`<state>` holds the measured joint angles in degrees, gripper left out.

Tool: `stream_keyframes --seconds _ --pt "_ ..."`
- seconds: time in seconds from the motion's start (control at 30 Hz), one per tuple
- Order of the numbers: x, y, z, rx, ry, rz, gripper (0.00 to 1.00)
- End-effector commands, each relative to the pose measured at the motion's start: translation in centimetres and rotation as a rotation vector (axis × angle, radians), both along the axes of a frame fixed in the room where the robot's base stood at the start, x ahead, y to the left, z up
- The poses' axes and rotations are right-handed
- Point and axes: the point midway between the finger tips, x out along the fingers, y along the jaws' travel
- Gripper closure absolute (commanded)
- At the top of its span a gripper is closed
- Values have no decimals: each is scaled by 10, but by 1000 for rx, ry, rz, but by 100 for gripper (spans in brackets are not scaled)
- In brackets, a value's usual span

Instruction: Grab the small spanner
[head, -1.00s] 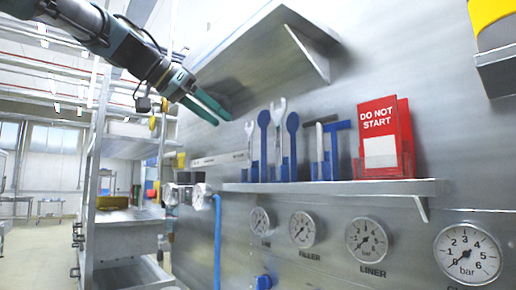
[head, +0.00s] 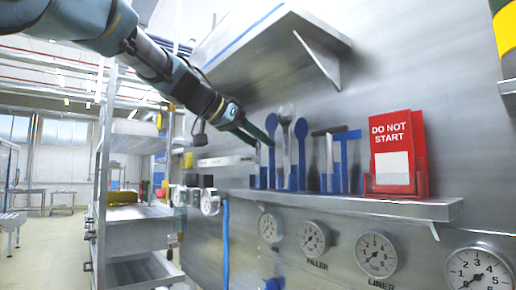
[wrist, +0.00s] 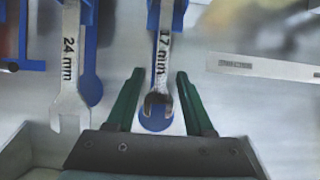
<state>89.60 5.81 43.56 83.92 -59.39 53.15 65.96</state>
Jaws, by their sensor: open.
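The small spanner, marked 17 mm, hangs in the wrist view (wrist: 162,62) with its open jaw end between the two fingers of my gripper (wrist: 160,98). The fingers are open, one on each side, with a gap to the spanner; the picture does not settle whether they are level with it in depth. In the head view my gripper (head: 258,136) is at the left end of the tool shelf and hides most of the small spanner. The larger spanner, marked 24 mm (wrist: 69,75), is left of the fingers in the wrist view; it also shows in the head view (head: 287,140).
Blue tool shapes (head: 301,150) stand beside the spanners on the metal shelf (head: 345,203). A red DO NOT START sign (head: 392,150) is farther right. Gauges (head: 312,238) sit below. An upper metal shelf (head: 270,45) overhangs the area.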

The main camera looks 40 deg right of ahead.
Motion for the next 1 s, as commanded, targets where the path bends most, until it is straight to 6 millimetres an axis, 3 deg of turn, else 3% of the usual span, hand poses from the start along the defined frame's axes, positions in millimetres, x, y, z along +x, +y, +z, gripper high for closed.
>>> stream_keyframes --seconds 0.17,0.63,1.0 --pt "0 0 0 -1 0 1 47" --pt "0 0 0 -1 -1 0 99" --pt "0 1 0 -1 -1 0 100"
